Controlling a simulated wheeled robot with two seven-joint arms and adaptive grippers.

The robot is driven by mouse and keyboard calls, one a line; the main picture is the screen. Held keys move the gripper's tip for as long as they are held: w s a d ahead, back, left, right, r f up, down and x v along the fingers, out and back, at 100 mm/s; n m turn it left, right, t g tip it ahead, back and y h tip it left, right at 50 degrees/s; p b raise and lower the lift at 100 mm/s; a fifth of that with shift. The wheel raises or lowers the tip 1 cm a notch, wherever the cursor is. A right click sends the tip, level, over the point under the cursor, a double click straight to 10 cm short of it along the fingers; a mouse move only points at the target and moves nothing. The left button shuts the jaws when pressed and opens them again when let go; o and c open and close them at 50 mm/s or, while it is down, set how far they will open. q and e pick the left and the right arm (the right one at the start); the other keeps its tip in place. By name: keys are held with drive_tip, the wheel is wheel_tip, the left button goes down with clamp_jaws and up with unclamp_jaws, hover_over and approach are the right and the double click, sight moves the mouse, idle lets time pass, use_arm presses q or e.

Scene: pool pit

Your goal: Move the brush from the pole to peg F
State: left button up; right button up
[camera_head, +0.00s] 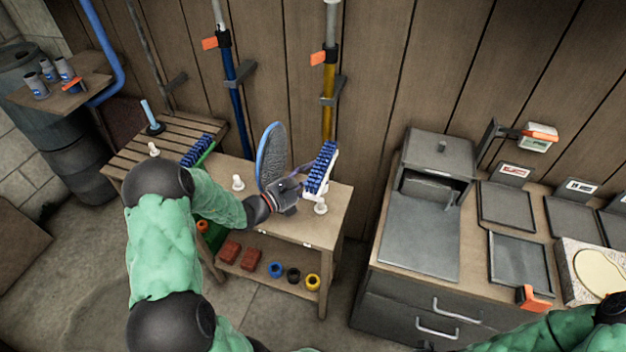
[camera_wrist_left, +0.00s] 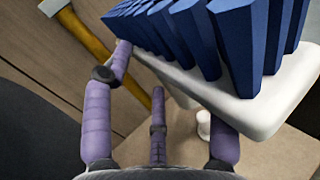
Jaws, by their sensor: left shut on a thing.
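The brush (camera_head: 320,168), with blue bristles and a white back, is held by my left gripper (camera_head: 296,186) at the right end of the wooden bench. The gripper is shut on it, and the brush is tilted, bristles facing up and left. In the left wrist view the brush (camera_wrist_left: 215,60) fills the upper right beyond the purple fingers (camera_wrist_left: 160,125). A white peg (camera_head: 320,208) stands just below it; I cannot tell whether they touch. Other white pegs stand at the middle (camera_head: 238,184) and left (camera_head: 153,150). Peg letters are not readable. The yellow pole (camera_head: 328,90) stands behind.
A blue pole (camera_head: 236,95) is clipped to the wall. A grey cabinet (camera_head: 437,165) stands right, across a gap.

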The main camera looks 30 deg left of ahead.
use_arm(q)
wheel_tip(320, 180, down, 3)
drive_tip(key=shift+r+b, duration=0.15)
drive_tip(key=shift+b, duration=1)
drive_tip(key=shift+f, duration=0.35)
drive_tip(key=shift+s+f, duration=0.1)
drive_tip(key=shift+f, duration=0.05)
idle(0.3)
drive_tip(key=shift+f, duration=0.25)
drive_tip(key=shift+f+b, duration=0.2)
drive_tip(key=shift+b, duration=0.15)
drive_tip(key=shift+f+b, duration=0.45)
drive_tip(key=shift+f, duration=0.35)
drive_tip(key=shift+f, duration=0.3)
